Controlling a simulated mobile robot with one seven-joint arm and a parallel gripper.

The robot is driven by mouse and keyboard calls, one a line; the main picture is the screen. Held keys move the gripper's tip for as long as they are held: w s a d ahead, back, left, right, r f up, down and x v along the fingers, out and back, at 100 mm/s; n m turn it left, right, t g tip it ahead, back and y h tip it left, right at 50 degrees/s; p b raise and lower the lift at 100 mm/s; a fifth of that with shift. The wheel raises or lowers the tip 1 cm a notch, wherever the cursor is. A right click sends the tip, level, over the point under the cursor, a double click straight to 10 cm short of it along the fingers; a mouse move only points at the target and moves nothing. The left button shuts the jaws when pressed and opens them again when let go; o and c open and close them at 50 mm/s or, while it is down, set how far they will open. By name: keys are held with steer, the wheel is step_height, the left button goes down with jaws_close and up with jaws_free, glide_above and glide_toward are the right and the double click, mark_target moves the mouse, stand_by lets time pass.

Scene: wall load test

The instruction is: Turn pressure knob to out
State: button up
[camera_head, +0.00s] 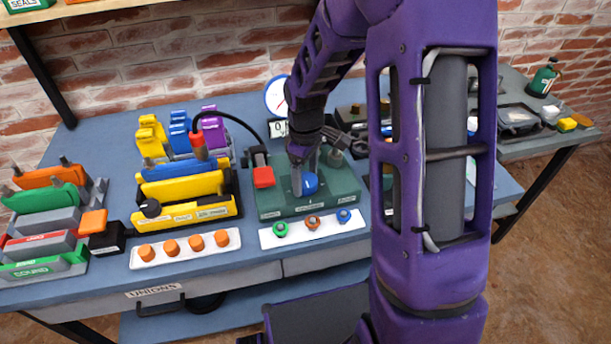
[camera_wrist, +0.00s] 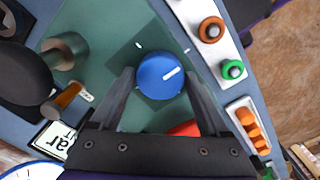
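The blue pressure knob (camera_head: 309,184) sits on a dark green panel (camera_head: 340,186) at the middle of the bench. In the wrist view the round knob (camera_wrist: 161,76) has a white line pointing up and to the right. Small white marks lie on the panel around it. My gripper (camera_head: 304,172) points down over the panel. In the wrist view my gripper (camera_wrist: 158,77) has its two dark fingers spread, one on each side of the knob. The fingertips are very near its sides; I cannot tell whether they touch.
A red block (camera_head: 263,177) is left of the knob. A round gauge (camera_head: 276,96) stands behind the panel. A white strip with green, orange and blue buttons (camera_head: 312,228) lies in front. Yellow and blue holders (camera_head: 185,187) stand to the left. My arm hides part of the bench's right side.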

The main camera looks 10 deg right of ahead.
mark_target(306, 179)
steer(key=shift+o, duration=1.2)
step_height(306, 179, up, 17)
steer(key=p, duration=0.2)
steer(key=shift+r, duration=0.2)
